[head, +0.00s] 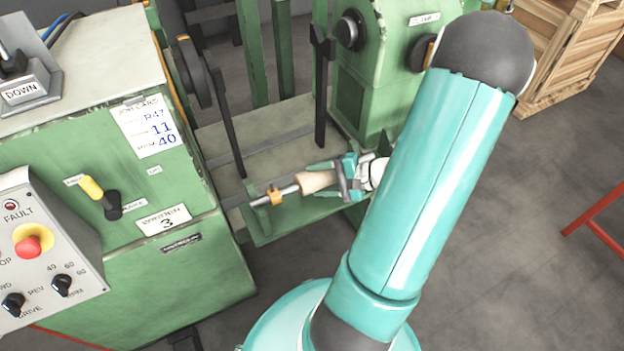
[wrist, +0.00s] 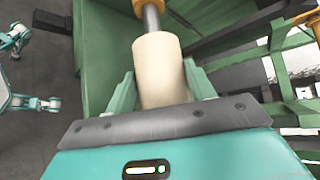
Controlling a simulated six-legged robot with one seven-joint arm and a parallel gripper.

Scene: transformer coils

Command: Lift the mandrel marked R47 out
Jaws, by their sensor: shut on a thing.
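The mandrel (head: 317,181) has a cream cylindrical body on a grey metal shaft, with an orange collar near the shaft's left end. My gripper (head: 338,179) is shut on the cream body from the right. In the wrist view the mandrel (wrist: 158,62) lies between the two green fingers of my gripper (wrist: 160,80), shaft pointing away. No R47 mark can be read on it. The job card (head: 147,127) on the green cabinet reads R47, 11 and 40. The mandrel is over the winder's green bed edge; I cannot tell whether it touches it.
The green winder cabinet (head: 190,275) stands left, with a control box (head: 35,245) in front. Dark upright bars (head: 321,90) and the green headstock (head: 375,75) stand behind the mandrel. A wooden crate (head: 570,45) is far right. Grey floor (head: 540,190) is open at right.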

